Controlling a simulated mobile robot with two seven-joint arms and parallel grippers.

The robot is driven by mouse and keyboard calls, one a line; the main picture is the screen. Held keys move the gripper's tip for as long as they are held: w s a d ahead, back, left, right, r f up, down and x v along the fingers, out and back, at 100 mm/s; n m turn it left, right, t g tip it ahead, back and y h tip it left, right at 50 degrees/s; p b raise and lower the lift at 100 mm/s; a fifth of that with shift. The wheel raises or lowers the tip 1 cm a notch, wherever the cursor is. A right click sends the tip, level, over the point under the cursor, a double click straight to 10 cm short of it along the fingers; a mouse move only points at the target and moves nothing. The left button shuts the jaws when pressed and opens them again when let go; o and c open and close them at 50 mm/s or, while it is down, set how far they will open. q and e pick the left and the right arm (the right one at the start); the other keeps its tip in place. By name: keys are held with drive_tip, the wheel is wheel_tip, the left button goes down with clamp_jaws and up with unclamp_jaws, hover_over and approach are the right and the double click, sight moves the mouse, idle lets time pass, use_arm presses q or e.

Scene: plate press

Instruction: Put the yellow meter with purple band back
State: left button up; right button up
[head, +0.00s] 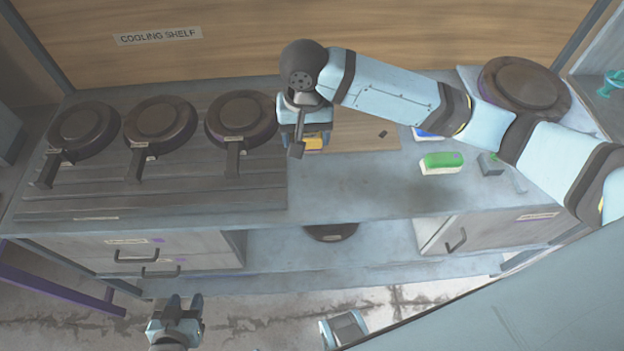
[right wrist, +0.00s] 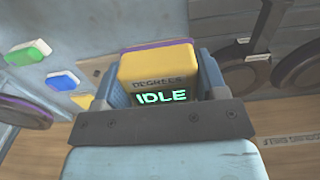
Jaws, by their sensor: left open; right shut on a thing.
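The yellow meter with purple band (right wrist: 155,68) is held between the fingers of my right gripper. In the right wrist view its lit display reads IDLE under the word DEGREES, and the purple band (right wrist: 152,46) runs along its far edge. In the head view only a small yellow part of the meter (head: 314,143) shows below my right gripper (head: 304,132), over the counter just right of the dark pans. I cannot tell whether the meter touches the surface below. My left gripper (head: 184,304) is open and empty, low in front of the drawers.
Three dark round pans with handles (head: 160,122) lie on a slatted rack (head: 250,192) at the left. A green-and-white block (head: 441,162), a partly hidden blue one (head: 428,134) and small grey blocks (head: 490,163) are to the right. A wooden board (head: 365,138) lies between.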

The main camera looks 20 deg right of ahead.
sight(307, 188)
wheel_tip(307, 188, down, 16)
drive_tip(key=shift+f, duration=0.1)
idle(0.4)
drive_tip(key=o, duration=0.8)
drive_tip(key=shift+f, duration=0.15)
drive_tip(key=shift+c, duration=0.2)
wheel_tip(307, 188, up, 12)
drive_tip(key=shift+r, duration=0.2)
